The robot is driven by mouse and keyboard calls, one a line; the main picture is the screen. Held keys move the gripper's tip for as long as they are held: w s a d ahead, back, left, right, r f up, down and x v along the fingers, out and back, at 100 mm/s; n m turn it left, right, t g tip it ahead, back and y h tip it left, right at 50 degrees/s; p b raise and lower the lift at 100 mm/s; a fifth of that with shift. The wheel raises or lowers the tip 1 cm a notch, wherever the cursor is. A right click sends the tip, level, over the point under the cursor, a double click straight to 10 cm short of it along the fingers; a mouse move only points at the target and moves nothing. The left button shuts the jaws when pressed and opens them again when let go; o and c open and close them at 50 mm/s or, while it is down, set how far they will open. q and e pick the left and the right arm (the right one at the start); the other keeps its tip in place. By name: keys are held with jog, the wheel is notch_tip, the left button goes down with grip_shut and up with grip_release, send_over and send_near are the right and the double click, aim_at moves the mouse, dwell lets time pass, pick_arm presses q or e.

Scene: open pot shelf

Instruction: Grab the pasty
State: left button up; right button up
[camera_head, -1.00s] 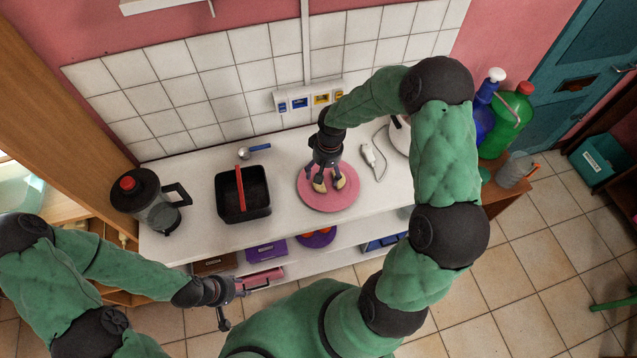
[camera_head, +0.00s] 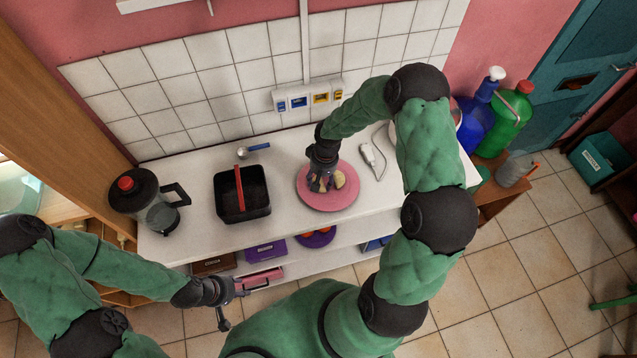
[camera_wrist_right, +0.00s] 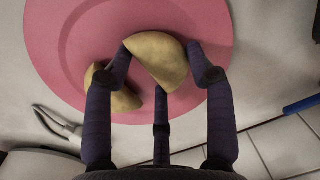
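Two pale half-moon pasties lie at the pink plate (camera_head: 343,200) on the white counter. In the head view the right gripper (camera_head: 323,183) is low over the plate and partly hides this pasty. The other pasty (camera_wrist_right: 118,98) lies beside it, partly behind a finger; it also shows in the head view (camera_head: 340,179). My left gripper (camera_head: 236,301) is open and empty in front of the shelf.
A black basket (camera_head: 258,198) with a red handle and a coffee press (camera_head: 160,213) stand left of the plate. A blue-handled ladle (camera_head: 254,149) lies behind. A white corded appliance (camera_head: 373,160) lies to the right. Lower shelf holds a purple box (camera_head: 266,251).

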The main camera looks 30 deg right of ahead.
jog(key=c, duration=0.3)
jog(key=shift+r, duration=0.15)
jog(key=shift+r, duration=0.5)
notch_tip(320, 180, up, 2)
jog(key=shift+r, duration=0.2)
jog(key=s+a+r, duration=0.1)
jog(key=s+r, duration=0.2)
jog(key=s, duration=0.1)
jog(key=s+a+r, duration=0.2)
jog(key=s+r, duration=0.1)
jog(key=s, duration=0.1)
jog(key=s+a+r, duration=0.2)
jog(key=s+r, duration=0.1)
jog(key=s, duration=0.2)
jog(key=shift+a+r+p, duration=0.2)
jog(key=shift+a+p, duration=0.05)
jog(key=shift+p, duration=0.15)
